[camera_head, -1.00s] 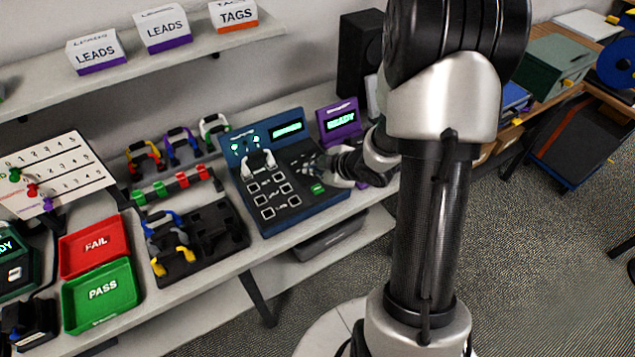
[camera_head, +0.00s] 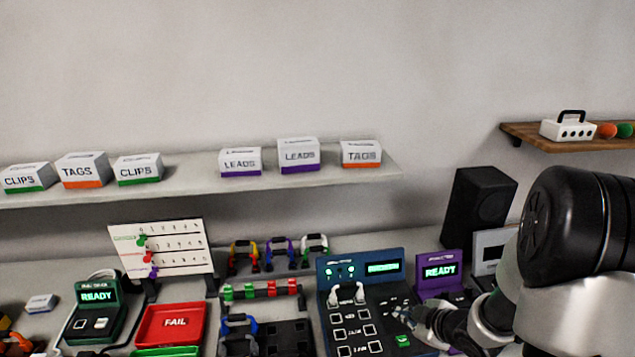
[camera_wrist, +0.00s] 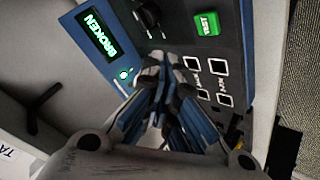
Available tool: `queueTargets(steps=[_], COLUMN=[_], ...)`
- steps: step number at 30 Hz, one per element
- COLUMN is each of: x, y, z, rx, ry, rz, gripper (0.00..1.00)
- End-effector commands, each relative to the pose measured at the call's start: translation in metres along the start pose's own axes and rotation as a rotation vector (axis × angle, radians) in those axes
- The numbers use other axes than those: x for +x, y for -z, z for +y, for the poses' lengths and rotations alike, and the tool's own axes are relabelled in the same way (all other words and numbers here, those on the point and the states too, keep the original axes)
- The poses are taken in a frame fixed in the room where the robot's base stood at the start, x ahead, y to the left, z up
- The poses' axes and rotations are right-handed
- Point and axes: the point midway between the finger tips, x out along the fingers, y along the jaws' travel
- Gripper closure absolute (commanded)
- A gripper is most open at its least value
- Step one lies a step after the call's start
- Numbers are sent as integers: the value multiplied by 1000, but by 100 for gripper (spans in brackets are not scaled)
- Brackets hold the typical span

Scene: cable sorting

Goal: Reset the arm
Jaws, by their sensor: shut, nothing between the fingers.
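My gripper (camera_head: 408,316) is shut and empty, above the right part of the blue tester (camera_head: 326,266). In the wrist view its closed fingers (camera_wrist: 163,72) point at the tester's dark panel (camera_wrist: 180,42). The tester's screen (camera_wrist: 97,36) reads BROKEN in green, with a lit green lamp near it. A green TEST button (camera_wrist: 207,22) lies close to the fingertips, apart from them in the picture. A white lead (camera_head: 347,292) sits on the tester's upper left. Whether the fingertips touch the panel cannot be told.
A purple READY display (camera_head: 440,270) and a black speaker (camera_head: 480,212) stand close by the arm. A red FAIL tray (camera_head: 158,338), a lead rack and a numbered board (camera_head: 182,236) are to the left. A shelf (camera_head: 200,188) with labelled boxes hangs above.

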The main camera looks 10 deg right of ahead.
Motion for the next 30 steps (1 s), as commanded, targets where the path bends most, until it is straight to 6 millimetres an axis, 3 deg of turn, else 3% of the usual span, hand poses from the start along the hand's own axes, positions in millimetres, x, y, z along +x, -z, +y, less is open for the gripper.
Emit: queueTargets(steps=[4, 7, 12, 17, 21, 27, 30], x=[-29, -65, -136, -199, -245, -286, -296], y=[15, 29, 55, 80, 101, 120, 124], z=[27, 43, 40, 2, -50, -116, -132], rx=[42, 127, 337, 565, 756, 918, 950], ry=[-65, -127, -203, -205, -139, -12, 27], rz=[-107, -207, -330, -385, -399, -405, -408], gripper=[100, 100, 100, 100, 100, 100, 100])
